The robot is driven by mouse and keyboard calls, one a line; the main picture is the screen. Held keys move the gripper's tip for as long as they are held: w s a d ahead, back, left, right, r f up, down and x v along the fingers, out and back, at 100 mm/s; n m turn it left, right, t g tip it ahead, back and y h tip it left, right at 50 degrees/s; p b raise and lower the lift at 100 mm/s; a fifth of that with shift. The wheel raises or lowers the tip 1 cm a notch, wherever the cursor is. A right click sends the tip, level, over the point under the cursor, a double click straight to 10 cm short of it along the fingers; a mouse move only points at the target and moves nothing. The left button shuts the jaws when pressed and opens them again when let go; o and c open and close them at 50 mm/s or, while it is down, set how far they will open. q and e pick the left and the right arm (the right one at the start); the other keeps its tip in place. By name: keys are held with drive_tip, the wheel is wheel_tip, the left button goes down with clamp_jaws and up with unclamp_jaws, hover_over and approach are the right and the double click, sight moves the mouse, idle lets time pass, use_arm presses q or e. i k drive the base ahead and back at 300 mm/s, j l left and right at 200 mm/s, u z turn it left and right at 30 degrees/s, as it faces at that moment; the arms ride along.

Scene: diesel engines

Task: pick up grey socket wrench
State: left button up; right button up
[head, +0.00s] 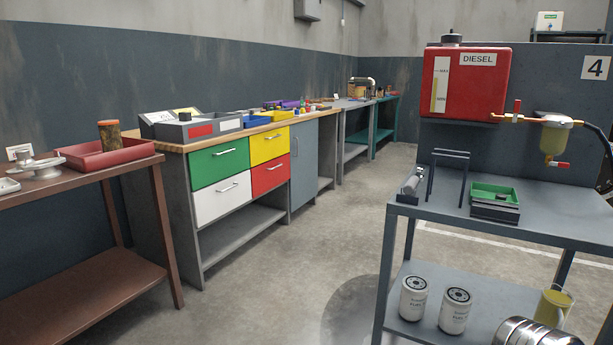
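I cannot make out a grey socket wrench for certain. A long workbench (172,146) runs along the left wall. Several small tools and parts (290,104) lie on it towards its far end, too small to tell apart. A grey cylindrical object (412,182) lies at the left edge of the grey cart (540,226) on the right; I cannot tell what it is. Neither of my grippers is in view.
A brown table (75,176) with a red tray (108,155) stands at the near left. The bench has coloured drawers (220,165). The cart's lower shelf holds two white filters (413,300). A red diesel tank (470,90) hangs behind it. The floor between is clear.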

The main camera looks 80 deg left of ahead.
sight(412, 181)
drive_tip(key=u, duration=2.05)
drive_tip(key=i+j+z, duration=0.1)
drive_tip(key=z, duration=0.4)
drive_tip(key=j+z, duration=0.2)
drive_tip(key=z, duration=0.3)
drive_tip(key=j+z, duration=0.2)
drive_tip(key=z, duration=0.3)
